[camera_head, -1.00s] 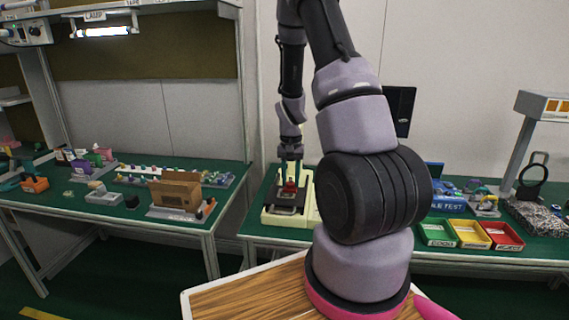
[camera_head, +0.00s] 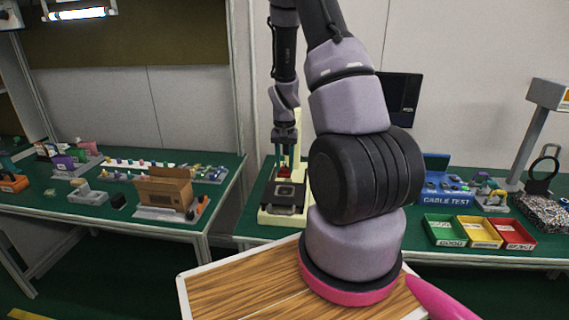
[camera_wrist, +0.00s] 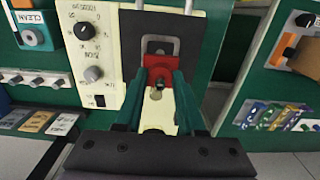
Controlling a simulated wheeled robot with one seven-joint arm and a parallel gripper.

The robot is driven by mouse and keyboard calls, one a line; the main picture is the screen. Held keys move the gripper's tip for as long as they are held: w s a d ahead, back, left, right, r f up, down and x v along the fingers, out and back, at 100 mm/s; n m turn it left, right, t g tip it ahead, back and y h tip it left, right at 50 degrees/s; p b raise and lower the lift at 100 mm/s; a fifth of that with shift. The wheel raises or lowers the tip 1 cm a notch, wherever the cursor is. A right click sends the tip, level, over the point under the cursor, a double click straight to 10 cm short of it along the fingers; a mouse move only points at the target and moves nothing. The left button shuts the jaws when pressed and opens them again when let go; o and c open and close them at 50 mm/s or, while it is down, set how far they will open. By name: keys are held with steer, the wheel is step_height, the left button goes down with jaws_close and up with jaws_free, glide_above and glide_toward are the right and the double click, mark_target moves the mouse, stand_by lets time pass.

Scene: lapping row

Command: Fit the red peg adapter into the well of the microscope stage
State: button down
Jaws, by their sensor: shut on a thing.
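The red peg adapter (camera_wrist: 158,72) is held between the fingertips of my gripper (camera_wrist: 158,80), which is shut on it. In the head view the adapter (camera_head: 285,173) is a small red spot under my gripper (camera_head: 286,160), over the back part of the microscope stage. The stage is a dark plate (camera_head: 270,198) on a cream microscope base (camera_head: 272,216). In the wrist view the dark stage plate (camera_wrist: 190,42) has a light-rimmed opening just beyond the adapter. The adapter's underside is hidden, so I cannot tell whether it touches the stage.
Green, yellow and red bins (camera_head: 478,232) stand to the right on the bench. A cardboard box (camera_head: 165,190) sits on the left bench. In the wrist view a cream panel with knobs (camera_wrist: 88,50) stands left of the stage. A gap separates the two benches.

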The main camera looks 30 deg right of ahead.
steer(key=shift+f, duration=2.65)
steer(key=shift+f, duration=1)
steer(key=shift+c, duration=2.2)
jaws_free()
step_height(320, 180, up, 11)
steer(key=shift+f, duration=0.1)
